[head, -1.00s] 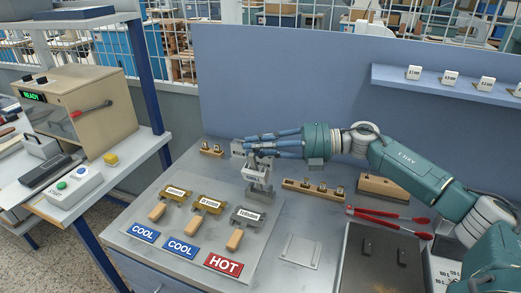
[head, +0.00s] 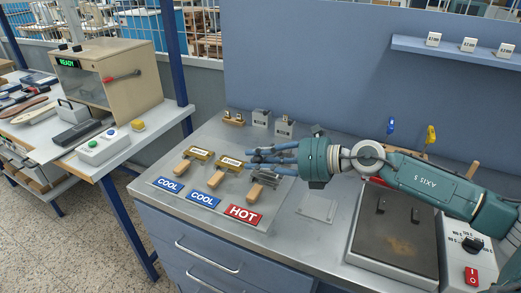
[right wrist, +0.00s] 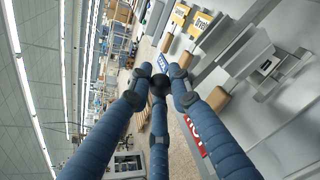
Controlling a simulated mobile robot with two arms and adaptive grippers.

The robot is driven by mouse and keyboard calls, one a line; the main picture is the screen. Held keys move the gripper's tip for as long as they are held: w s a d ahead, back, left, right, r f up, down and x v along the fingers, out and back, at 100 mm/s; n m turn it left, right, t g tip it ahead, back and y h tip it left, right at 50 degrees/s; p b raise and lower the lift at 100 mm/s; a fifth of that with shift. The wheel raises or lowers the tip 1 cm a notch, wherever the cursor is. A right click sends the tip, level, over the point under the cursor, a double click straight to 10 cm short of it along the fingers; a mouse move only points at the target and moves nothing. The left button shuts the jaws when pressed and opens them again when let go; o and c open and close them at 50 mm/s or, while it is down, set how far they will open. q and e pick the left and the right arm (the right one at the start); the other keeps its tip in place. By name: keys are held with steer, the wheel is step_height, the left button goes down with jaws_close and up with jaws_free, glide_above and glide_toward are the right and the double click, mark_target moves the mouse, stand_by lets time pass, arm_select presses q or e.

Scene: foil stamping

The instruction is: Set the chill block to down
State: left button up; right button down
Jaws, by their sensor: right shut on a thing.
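My left gripper is not in view.
A dark hot plate (head: 398,232) and control box (head: 468,240) are at right. Bare bench (head: 290,235) shows in front.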

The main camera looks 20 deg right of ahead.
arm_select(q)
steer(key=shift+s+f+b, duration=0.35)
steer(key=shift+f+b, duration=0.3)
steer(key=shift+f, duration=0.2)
arm_select(e)
steer(key=shift+s+a+f, duration=0.15)
steer(key=shift+a+f, duration=0.05)
steer(key=shift+f, duration=0.6)
steer(key=shift+s+a+f, duration=0.15)
steer(key=shift+s+f, duration=0.05)
steer(key=shift+f, duration=0.55)
steer(key=shift+s+a+f, duration=0.15)
steer(key=shift+a+f, duration=0.05)
steer(key=shift+f, duration=0.6)
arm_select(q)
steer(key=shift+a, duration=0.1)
arm_select(e)
steer(key=c, duration=1.8)
jaws_free()
steer(key=shift+c, duration=0.2)
steer(key=shift+v, duration=3.1)
steer(key=shift+s+d+r, duration=0.15)
steer(key=shift+s+d, duration=0.25)
steer(key=shift+s, duration=0.1)
